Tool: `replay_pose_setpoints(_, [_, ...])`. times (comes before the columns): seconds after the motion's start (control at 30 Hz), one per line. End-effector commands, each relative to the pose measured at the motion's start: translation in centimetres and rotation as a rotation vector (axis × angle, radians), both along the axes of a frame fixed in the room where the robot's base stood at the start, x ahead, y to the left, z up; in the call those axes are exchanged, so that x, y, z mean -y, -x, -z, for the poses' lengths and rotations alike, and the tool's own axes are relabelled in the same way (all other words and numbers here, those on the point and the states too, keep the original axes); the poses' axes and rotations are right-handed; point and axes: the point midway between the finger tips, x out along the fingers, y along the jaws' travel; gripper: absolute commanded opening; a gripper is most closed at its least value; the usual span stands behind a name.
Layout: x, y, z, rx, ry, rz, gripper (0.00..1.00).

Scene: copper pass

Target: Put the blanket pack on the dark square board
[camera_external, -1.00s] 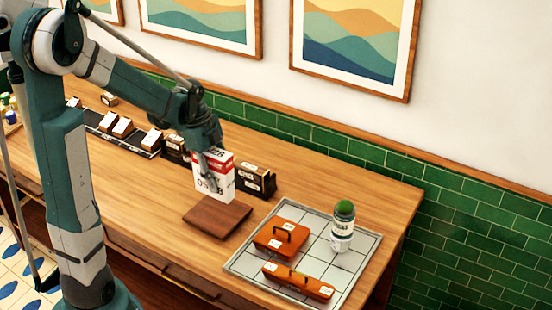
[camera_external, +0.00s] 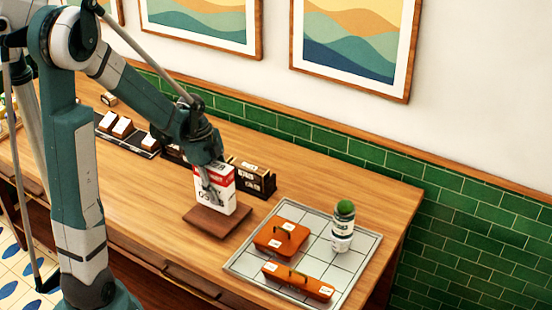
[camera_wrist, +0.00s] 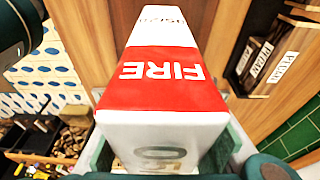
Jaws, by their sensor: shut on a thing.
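The blanket pack (camera_external: 228,184) is a white box with a red band. In the wrist view the pack (camera_wrist: 160,85) fills the middle, and its red band reads FIRE. My gripper (camera_external: 211,190) is shut on the pack from above, with a finger against its side. The pack looks upright over the dark square board (camera_external: 210,224), a flat brown slab on the wooden counter. The pack hides the back part of the board. I cannot tell whether its bottom touches the board.
A dark box with labelled packs (camera_external: 254,180) stands close behind the pack. To the right, a tiled tray (camera_external: 345,262) holds an orange case (camera_external: 281,238), a long orange case (camera_external: 298,282) and a green-topped bottle (camera_external: 342,228). The counter front left of the board is clear.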

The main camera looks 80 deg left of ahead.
Motion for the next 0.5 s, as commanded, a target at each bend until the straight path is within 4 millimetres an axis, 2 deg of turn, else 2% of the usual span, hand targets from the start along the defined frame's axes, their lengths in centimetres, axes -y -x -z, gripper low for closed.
replay_pose_setpoints(0.23, [-0.1,0.0,2.3,0.000,0.000,0.000,0.08])
replay_pose_setpoints(0.5, [0.0,0.0,2.9,0.000,0.000,0.000,0.08])
